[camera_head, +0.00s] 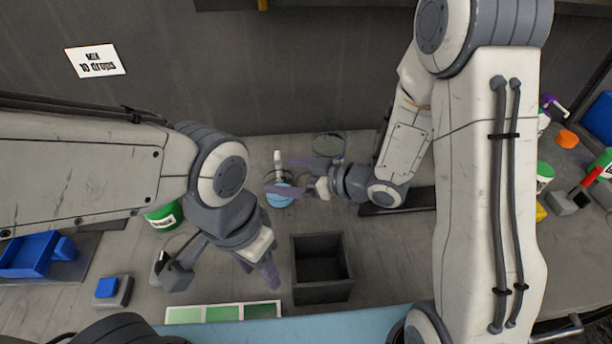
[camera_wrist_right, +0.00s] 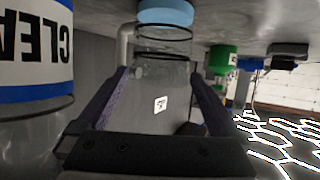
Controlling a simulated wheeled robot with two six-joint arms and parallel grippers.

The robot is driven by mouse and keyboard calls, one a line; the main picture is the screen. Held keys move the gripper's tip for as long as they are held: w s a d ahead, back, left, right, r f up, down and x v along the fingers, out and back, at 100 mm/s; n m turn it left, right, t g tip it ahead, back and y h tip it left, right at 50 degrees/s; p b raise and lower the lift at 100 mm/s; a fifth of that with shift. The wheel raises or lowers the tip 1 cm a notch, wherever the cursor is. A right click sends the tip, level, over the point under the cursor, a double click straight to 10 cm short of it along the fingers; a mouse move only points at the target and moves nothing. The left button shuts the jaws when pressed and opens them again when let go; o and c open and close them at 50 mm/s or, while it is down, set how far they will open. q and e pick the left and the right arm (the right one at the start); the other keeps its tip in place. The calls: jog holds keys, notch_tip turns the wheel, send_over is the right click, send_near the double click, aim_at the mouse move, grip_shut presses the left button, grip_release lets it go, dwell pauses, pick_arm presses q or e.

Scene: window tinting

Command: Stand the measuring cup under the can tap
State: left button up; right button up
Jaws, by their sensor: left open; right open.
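The measuring cup looks like a clear cylinder (camera_wrist_right: 160,65) on a round blue base in the right wrist view, which is upside down. The blue base (camera_head: 281,196) also shows in the head view. My right gripper (camera_head: 279,176) is open, with one purple finger on each side of the cup; I cannot tell whether they touch it. A clear can (camera_wrist_right: 35,95) with a blue and white label stands close beside the cup, outside the fingers. Its round top (camera_head: 329,145) shows at the back of the bench. I cannot make out its tap. My left gripper (camera_head: 257,276) is open and empty over the bench.
A dark open box (camera_head: 321,293) stands in front of the cup. Green swatches (camera_head: 222,313) lie at the front edge. A green container (camera_head: 163,217), a blue button block (camera_head: 107,288) and a blue tray (camera_head: 28,256) are on the left. Several coloured items stand at the right.

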jog(key=shift+p+v, duration=3.1)
jog(key=shift+p, duration=2.15)
